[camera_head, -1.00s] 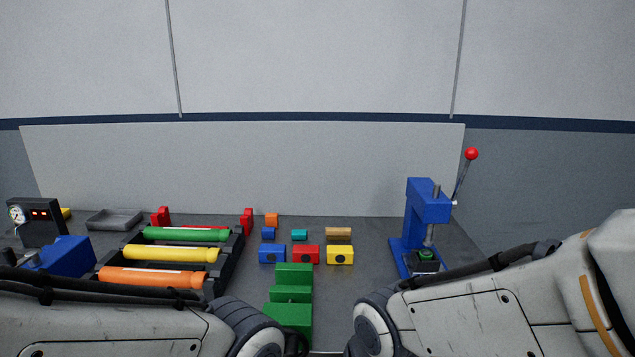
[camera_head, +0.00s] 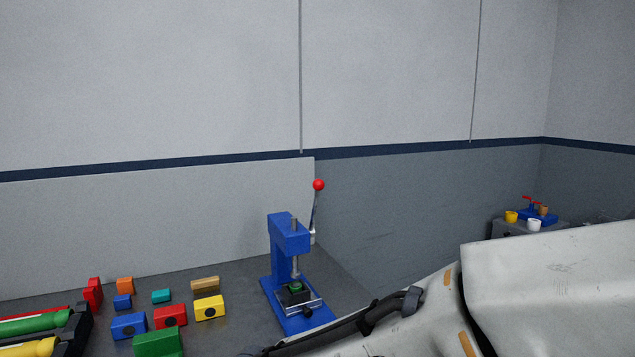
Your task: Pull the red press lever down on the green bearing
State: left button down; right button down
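The blue arbor press (camera_head: 289,235) stands near the right end of the grey workbench. Its lever, with a red ball knob (camera_head: 318,185), points up on the right side of the press. The green bearing (camera_head: 295,286) sits in a dark holder at the press base, beneath the vertical metal ram (camera_head: 295,264). The ram's lower end is close above the bearing; I cannot tell whether they touch. My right arm crosses the lower right of the head view, in front of the bench. Neither gripper shows.
Left of the press are several coloured blocks, among them a yellow one (camera_head: 209,308) and a red one (camera_head: 170,316). A rack with green and yellow tubes (camera_head: 34,323) is at the far left. A side table (camera_head: 504,229) with cups stands at the far right.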

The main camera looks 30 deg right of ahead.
aim_at(319, 184)
jog(key=k, duration=0.6)
jog(key=z, duration=0.6)
jog(key=i, duration=1.4)
jog(key=u, duration=0.5)
